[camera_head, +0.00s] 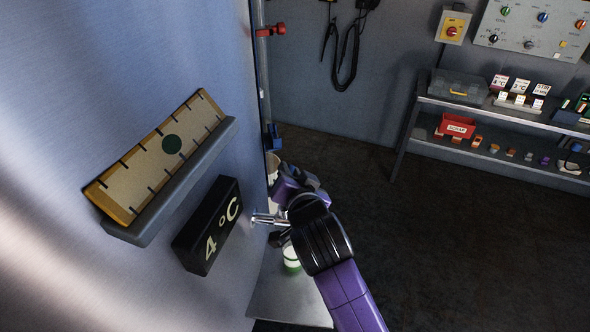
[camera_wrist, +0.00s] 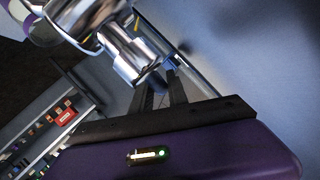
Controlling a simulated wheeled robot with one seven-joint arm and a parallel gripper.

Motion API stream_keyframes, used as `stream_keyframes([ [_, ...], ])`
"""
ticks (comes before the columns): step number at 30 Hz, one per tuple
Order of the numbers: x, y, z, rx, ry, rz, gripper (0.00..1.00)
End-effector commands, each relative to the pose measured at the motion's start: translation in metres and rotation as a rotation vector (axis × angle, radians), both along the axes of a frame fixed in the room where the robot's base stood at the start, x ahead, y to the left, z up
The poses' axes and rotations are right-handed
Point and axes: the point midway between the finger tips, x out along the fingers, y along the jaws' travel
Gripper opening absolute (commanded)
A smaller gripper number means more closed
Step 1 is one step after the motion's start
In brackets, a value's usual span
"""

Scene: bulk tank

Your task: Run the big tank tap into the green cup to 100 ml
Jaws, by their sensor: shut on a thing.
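The big tank (camera_head: 60,150) fills the left of the head view. Its chrome tap (camera_head: 264,219) sticks out low on the right side and shows large in the wrist view (camera_wrist: 132,58). The green cup (camera_head: 291,258) stands upright on a grey ledge just below the tap, partly hidden by my arm. Its fill level and any stream are not clear. In the wrist view my gripper (camera_wrist: 163,84) has its dark fingers against the tap's lower end, shut on what looks like its handle. In the head view my wrist hides the fingertips.
A scale plate (camera_head: 160,155) and a 4 °C display (camera_head: 207,226) stick out from the tank wall. The grey ledge (camera_head: 290,298) lies under the cup. A shelf (camera_head: 500,115) with a red scrap bin (camera_head: 456,126) stands at the back right. The floor between is clear.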

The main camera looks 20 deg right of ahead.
Motion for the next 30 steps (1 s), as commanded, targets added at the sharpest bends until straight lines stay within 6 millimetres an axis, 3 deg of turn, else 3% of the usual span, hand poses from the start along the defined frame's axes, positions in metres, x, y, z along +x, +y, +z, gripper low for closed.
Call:
stream_keyframes([
  [10, 0.000, 0.002, -0.001, 0.001, 0.000, 0.018, 0.00],
  [11, 0.000, 0.003, -0.001, 0.001, -0.001, 0.019, 0.22],
  [14, 0.000, 0.002, -0.001, 0.000, -0.001, 0.017, 0.41],
  [24, -0.001, 0.002, 0.000, 0.001, -0.001, 0.016, 0.41],
  [30, -0.022, 0.006, 0.006, 0.000, -0.002, 0.018, 0.41],
])
